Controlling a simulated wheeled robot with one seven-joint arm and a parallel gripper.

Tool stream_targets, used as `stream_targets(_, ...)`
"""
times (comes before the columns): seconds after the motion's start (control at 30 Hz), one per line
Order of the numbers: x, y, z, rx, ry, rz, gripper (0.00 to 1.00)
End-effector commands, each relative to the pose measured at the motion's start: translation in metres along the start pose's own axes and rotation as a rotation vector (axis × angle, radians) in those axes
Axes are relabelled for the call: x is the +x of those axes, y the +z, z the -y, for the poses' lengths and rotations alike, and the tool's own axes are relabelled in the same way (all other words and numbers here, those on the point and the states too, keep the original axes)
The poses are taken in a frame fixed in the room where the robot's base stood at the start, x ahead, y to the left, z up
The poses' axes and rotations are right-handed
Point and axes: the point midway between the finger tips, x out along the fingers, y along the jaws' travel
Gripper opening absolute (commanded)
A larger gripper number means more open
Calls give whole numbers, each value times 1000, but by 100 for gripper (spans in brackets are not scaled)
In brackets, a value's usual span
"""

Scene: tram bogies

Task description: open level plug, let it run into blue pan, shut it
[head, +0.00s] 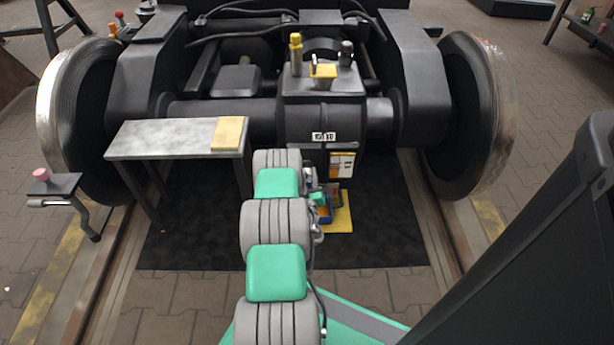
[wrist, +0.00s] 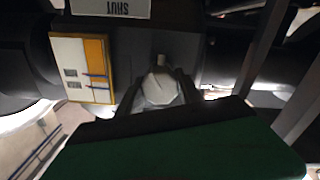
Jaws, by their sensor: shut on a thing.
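The level plug (wrist: 160,88) is a pale, many-sided knob with a small stub on top, in the middle of the wrist view. It sits on a dark grey housing. My gripper (wrist: 160,84) is shut on the plug, one finger on each side. In the head view, my arm hides the plug and most of the gripper. A blue pan (head: 326,212) shows in part beside my arm, low under the gear case (head: 325,112). I cannot see into it, and no running oil shows.
A plate (wrist: 110,7) reading SHUT hangs upside down in the wrist view. A white and yellow card (head: 342,164) is on the case. A yellow pad (head: 342,218) lies on the dark mat (head: 390,235). A bench (head: 170,139) stands left, between the wheels (head: 470,115).

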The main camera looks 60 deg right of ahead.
Motion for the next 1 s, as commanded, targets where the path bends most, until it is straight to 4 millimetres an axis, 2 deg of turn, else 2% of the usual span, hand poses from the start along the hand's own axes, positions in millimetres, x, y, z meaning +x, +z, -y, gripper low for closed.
stream_targets(0.27,-1,-2,4,-173,-9,-5,2)
stream_targets(1.0,0,-2,5,-870,-9,-11,2)
